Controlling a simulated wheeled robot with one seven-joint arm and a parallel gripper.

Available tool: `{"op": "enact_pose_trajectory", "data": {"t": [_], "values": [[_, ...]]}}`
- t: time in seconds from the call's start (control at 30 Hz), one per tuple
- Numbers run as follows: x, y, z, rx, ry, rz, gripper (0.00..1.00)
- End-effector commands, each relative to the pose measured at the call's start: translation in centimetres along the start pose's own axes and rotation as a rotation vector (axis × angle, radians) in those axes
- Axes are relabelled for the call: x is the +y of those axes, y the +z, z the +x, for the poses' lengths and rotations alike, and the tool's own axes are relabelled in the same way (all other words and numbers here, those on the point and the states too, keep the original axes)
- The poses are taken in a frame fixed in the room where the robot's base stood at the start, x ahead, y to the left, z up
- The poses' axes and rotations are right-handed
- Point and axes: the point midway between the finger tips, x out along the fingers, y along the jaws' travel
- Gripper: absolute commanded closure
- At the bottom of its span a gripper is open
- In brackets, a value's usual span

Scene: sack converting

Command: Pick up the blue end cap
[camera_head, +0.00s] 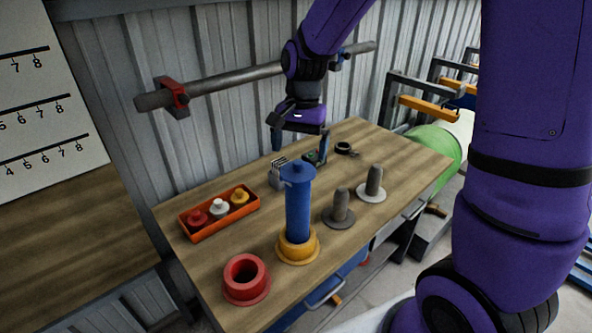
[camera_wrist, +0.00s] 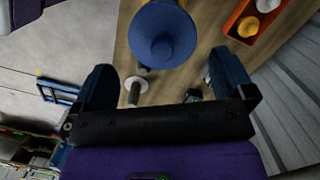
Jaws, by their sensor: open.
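A blue end cap (camera_head: 297,172) with a small knob sits on top of a tall blue cylinder (camera_head: 298,213). The cylinder stands upright in a yellow flanged ring (camera_head: 298,245) on the wooden bench. I cannot tell whether cap and cylinder are one piece. In the wrist view the blue cap (camera_wrist: 163,32) is a round disc at the top, beyond my fingertips. My gripper (camera_head: 300,143) is open and empty, fingers pointing down, above and behind the cap in the head view. In the wrist view the fingers of my gripper (camera_wrist: 162,78) are wide apart, not touching the cap.
A red flanged ring (camera_head: 246,279) stands at the bench's front left. An orange tray (camera_head: 222,222) holds red, white and yellow knobbed pieces. Two grey posts on discs (camera_head: 339,208) (camera_head: 373,184) stand to the right. A grey bar (camera_head: 247,77) runs along the wall behind.

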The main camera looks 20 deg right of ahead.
Motion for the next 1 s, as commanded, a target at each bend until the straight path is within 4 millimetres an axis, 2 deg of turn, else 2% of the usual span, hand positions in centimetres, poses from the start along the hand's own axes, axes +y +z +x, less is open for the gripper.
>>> {"op": "enact_pose_trajectory", "data": {"t": [0.27,0.6,0.9,1.0], "values": [[0.0,-0.1,2.0,0.000,0.000,-0.001,0.00],[-0.2,-0.3,6.2,0.000,0.001,-0.001,0.00],[-0.3,-0.3,6.6,0.001,-0.001,-0.001,0.00],[-0.3,-0.3,6.5,0.001,-0.001,-0.001,0.23]]}}
